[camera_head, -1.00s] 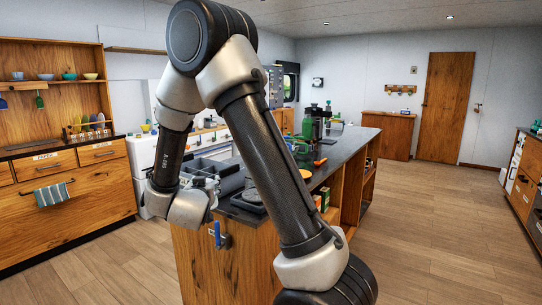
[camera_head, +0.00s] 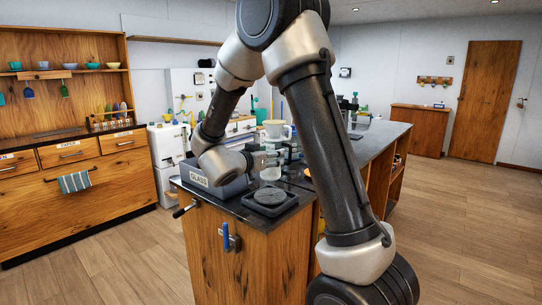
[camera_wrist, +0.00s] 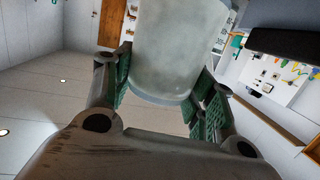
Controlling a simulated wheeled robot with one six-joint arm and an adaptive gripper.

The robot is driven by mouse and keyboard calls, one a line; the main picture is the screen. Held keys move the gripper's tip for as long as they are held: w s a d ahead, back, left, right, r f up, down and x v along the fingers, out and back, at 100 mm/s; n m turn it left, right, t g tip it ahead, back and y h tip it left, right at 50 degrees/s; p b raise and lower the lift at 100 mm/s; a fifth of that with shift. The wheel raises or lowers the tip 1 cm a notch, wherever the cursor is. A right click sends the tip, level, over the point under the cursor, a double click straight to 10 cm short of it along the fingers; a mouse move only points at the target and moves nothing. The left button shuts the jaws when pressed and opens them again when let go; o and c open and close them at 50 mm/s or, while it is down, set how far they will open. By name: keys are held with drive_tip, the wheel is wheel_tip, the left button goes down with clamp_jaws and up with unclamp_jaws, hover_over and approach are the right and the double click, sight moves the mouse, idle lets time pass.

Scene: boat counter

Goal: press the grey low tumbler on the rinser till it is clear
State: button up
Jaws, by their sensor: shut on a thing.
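The low tumbler (camera_wrist: 172,50) is greyish and cloudy, and fills the upper middle of the wrist view. My gripper (camera_wrist: 160,88) is shut on it, with a green-padded finger on each side. In the head view my gripper (camera_head: 272,157) is small and partly hidden by my arm, above the counter; the pale tumbler (camera_head: 270,173) shows just below it. The rinser (camera_head: 268,201), a black square tray with a round grey disc, lies at the counter's near end. The tumbler appears behind the rinser, apart from the disc.
A grey bin labelled GLASS (camera_head: 215,184) stands left of the rinser on the dark counter (camera_head: 345,152). A pale cup-like thing (camera_head: 275,128) stands farther back. Floor at the right is clear.

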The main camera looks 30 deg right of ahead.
sight(265, 178)
drive_tip(key=shift+f, duration=3.15)
drive_tip(key=shift+f, duration=0.7)
idle(0.3)
drive_tip(key=shift+r, duration=0.1)
idle(1.0)
drive_tip(key=shift+r, duration=4.45)
